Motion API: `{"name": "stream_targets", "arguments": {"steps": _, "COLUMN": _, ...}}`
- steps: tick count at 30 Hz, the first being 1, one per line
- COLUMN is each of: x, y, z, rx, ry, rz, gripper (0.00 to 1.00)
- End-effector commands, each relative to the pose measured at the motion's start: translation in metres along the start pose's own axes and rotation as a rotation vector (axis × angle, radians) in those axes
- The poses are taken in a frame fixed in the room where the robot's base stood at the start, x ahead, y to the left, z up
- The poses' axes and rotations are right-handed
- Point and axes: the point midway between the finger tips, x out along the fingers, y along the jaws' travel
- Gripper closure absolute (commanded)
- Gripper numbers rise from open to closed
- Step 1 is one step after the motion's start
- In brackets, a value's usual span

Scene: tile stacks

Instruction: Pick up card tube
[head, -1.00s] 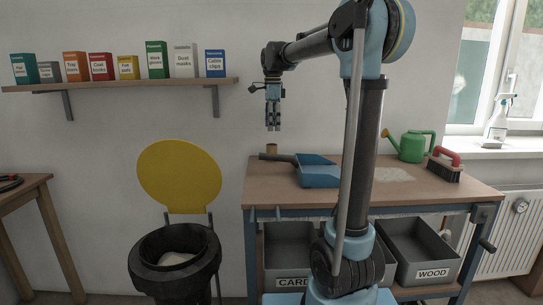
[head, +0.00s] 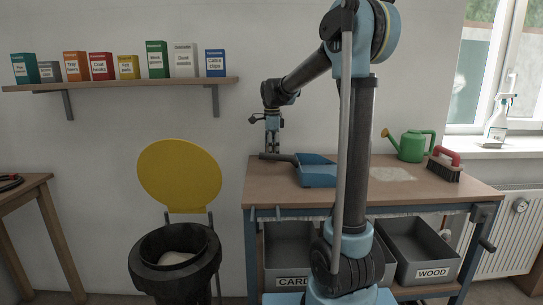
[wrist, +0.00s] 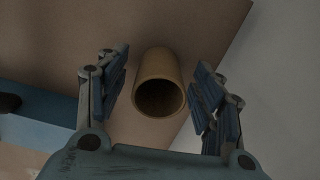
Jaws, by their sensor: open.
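The card tube (wrist: 158,80) is a short brown hollow cylinder on the workbench. In the wrist view it stands between the two fingers of my gripper (wrist: 160,92), its open end facing the camera, with a gap on each side. My gripper is open and empty. In the head view my gripper (head: 272,148) points down at the back left of the bench, and the tube is hidden there by the fingers and the dustpan handle.
A blue dustpan (head: 317,175) lies just right of the gripper, its dark handle beside the fingers. The workbench (head: 290,196) also holds a green watering can (head: 411,146) and a brush (head: 444,166). A shelf (head: 130,84) with boxes is up left.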

Motion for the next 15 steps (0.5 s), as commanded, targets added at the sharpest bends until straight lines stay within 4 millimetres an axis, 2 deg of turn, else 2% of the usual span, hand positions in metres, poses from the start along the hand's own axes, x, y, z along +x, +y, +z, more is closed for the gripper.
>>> {"name": "stream_targets", "arguments": {"steps": 9, "x": 0.0058, "y": 0.0001, "z": 0.0001, "rx": 0.000, "ry": 0.000, "rz": 0.000, "gripper": 0.39}}
{"name": "stream_targets", "arguments": {"steps": 15, "x": 0.0057, "y": 0.0001, "z": 0.0005, "rx": -0.001, "ry": 0.000, "rz": 0.000, "gripper": 0.76}}
